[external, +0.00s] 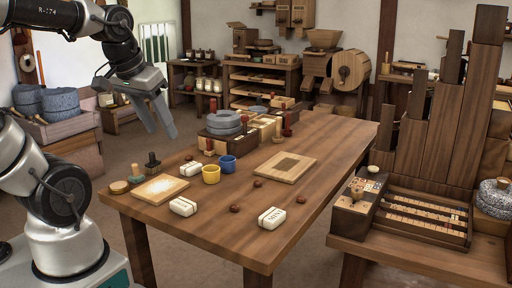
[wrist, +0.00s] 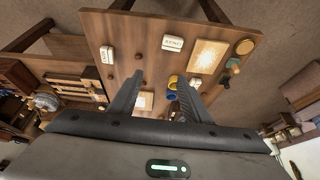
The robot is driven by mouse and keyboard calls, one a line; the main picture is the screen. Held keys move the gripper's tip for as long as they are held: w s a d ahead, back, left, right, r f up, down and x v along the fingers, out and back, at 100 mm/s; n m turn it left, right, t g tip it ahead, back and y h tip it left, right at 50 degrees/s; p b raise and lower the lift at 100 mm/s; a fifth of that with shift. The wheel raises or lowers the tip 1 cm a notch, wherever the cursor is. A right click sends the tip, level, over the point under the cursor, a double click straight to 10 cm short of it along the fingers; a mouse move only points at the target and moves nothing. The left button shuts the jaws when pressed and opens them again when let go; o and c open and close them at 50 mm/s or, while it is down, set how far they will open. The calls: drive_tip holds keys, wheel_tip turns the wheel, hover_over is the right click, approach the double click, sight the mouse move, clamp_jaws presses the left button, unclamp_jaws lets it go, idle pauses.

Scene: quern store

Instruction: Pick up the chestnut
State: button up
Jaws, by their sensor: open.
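A small brown spot in the wrist view, likely a chestnut (wrist: 138,57), lies on the tabletop beyond my fingers. My gripper (external: 163,134) is open and empty, raised above the table's back left side, well clear of the chestnuts. It also shows in the wrist view (wrist: 161,78), its two fingers spread apart.
A yellow mug (external: 211,175) and blue mug (external: 228,163) stand mid-table. White labelled blocks (external: 183,206) (external: 272,218) (external: 190,169) lie around. A light board (external: 160,188) is at left, another board (external: 287,167) right of the mugs. Grey stones (external: 223,122) stand behind.

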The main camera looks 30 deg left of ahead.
drive_tip(key=w+d+m+g+p, duration=0.1)
drive_tip(key=w+d+g+p, duration=0.15)
drive_tip(key=w, duration=0.65)
drive_tip(key=m+g+p, duration=0.2)
drive_tip(key=g, duration=0.1)
approach(235, 206)
wheel_tip(235, 206, down, 2)
drive_tip(key=b, duration=0.2)
drive_tip(key=shift+s+f+t+b, duration=0.1)
drive_tip(key=shift+s+t+b, duration=0.05)
drive_tip(key=shift+t+b, duration=0.15)
drive_tip(key=shift+a+f+b, duration=0.2)
drive_tip(key=shift+f+b, duration=0.7)
drive_tip(key=shift+f, duration=2.15)
clamp_jaws()
